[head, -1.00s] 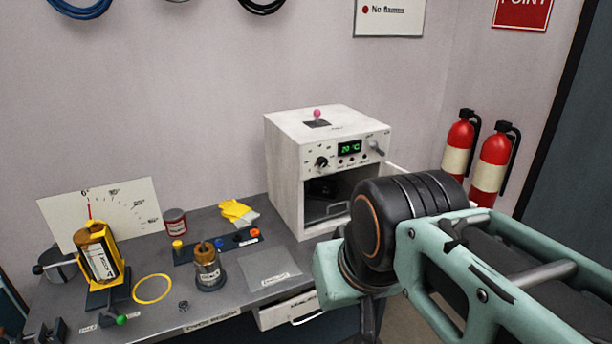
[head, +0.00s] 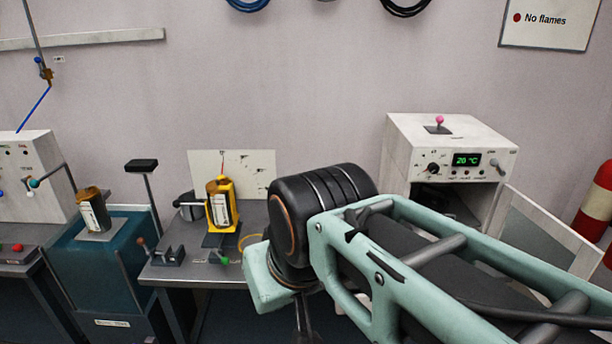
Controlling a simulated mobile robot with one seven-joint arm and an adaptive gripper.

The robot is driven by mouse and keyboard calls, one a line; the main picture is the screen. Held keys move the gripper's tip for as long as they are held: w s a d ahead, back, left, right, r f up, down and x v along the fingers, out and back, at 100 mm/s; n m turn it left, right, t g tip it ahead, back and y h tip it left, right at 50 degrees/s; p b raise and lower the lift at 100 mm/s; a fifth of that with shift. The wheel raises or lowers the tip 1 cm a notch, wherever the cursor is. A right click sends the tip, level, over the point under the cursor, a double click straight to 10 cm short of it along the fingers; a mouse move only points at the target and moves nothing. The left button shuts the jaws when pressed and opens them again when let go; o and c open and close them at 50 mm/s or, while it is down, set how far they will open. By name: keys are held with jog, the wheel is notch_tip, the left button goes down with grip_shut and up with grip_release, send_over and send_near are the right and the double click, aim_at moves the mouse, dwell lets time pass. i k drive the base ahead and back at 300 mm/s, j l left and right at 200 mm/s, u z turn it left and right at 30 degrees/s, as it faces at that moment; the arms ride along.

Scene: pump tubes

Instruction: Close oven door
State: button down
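The white oven (head: 400,160) stands on the right part of the bench, with a green "20 °C" display and a pink knob on top. Its door (head: 545,235) is open and swung out to the right, a pale frame with a greyish panel. My arm crosses in front of the oven's lower part and hides much of its opening and part of the door. My gripper is not clearly visible; only dark parts below the arm's black joint show at the bottom edge, and its fingers are out of view.
The bench (head: 175,268) holds a yellow device (head: 222,205) before a white dial board (head: 262,165). At left are a teal cabinet (head: 105,270) and a white machine (head: 35,165). A red fire extinguisher (head: 598,205) stands at the right edge. A dark coil hangs above.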

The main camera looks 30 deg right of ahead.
aim_at(588, 256)
jog(key=l+u, duration=0.6)
jog(key=k+l, duration=0.15)
jog(key=l, duration=0.4)
jog(key=k+l, duration=0.15)
jog(key=l, duration=0.4)
jog(key=k+l, duration=0.2)
jog(key=l, duration=0.3)
jog(key=k+l, duration=0.15)
jog(key=l, duration=0.4)
jog(key=k+l, duration=0.15)
jog(key=l, duration=0.4)
jog(key=k+l, duration=0.15)
jog(key=l, duration=0.4)
jog(key=k+l, duration=0.15)
jog(key=l, duration=0.35)
jog(key=k+l, duration=0.15)
jog(key=l, duration=0.4)
jog(key=k+j, duration=0.1)
